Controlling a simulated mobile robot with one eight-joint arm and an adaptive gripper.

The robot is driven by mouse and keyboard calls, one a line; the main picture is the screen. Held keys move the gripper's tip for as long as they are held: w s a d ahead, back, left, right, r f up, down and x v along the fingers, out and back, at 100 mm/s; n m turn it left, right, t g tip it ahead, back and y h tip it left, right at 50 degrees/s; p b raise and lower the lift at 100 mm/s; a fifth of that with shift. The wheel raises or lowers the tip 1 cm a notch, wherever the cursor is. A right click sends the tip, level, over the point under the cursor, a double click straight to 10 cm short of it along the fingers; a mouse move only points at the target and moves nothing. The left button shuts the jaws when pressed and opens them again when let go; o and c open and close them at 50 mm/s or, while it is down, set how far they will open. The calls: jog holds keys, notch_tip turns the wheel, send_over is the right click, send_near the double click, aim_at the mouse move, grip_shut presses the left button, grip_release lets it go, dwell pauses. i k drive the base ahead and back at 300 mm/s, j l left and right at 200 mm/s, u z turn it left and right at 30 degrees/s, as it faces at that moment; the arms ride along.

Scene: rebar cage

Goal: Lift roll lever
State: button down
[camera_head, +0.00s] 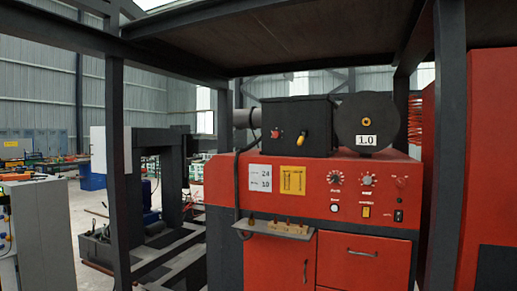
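A red machine (230,186) with a front control panel stands at the centre right. A black box (293,112) sits on its top and carries a short yellow lever-like part (301,139) and a red button (275,134). The yellow part looks tilted. I cannot tell for certain whether it is the roll lever. A round black reel (370,115) marked 1.0 stands to the right of the box. My gripper is not in view.
Dark posts (117,180) and an overhead frame (175,22) surround the view. A small shelf (280,231) with wooden pieces juts from the machine's front. Knobs (367,180) and switches are on the panel. A grey cabinet (38,235) stands at left.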

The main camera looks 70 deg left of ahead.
aim_at(299, 141)
jog(key=j+u, duration=0.25)
jog(key=j, duration=2.45)
